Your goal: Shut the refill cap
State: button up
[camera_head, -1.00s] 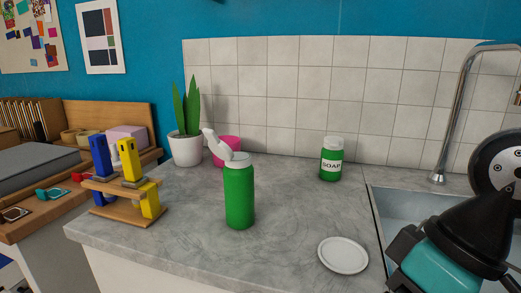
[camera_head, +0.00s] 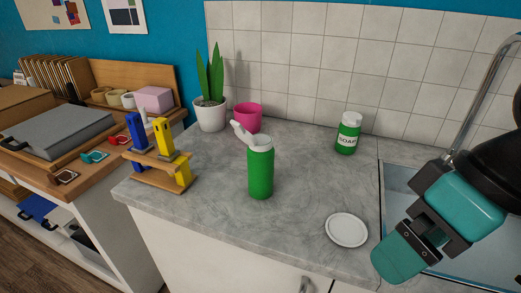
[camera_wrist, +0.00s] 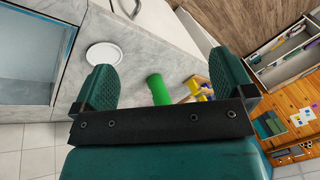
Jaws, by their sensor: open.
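The green refill bottle (camera_head: 260,174) stands upright on the counter in the head view. Its white cap (camera_head: 242,132) is flipped open and leans up to the left of the white collar. The bottle also shows in the wrist view (camera_wrist: 159,90), beyond the gap between my fingers; its cap cannot be made out there. My gripper (camera_head: 405,252) is at the right of the head view, over the sink side, well apart from the bottle. In the wrist view, my gripper (camera_wrist: 163,68) has its two teal fingers wide apart with nothing between them.
A white plate (camera_head: 346,230) lies right of the bottle, near the sink (camera_head: 395,180). A soap bottle (camera_head: 348,134), pink cup (camera_head: 248,117) and potted plant (camera_head: 210,115) stand behind. A wooden stand (camera_head: 160,178) with blue and yellow pieces is at left. Counter around the bottle is clear.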

aim_at(243, 135)
jog(key=z, duration=1.95)
jog(key=k, duration=1)
jog(key=u, duration=2)
jog(key=i, duration=0.5)
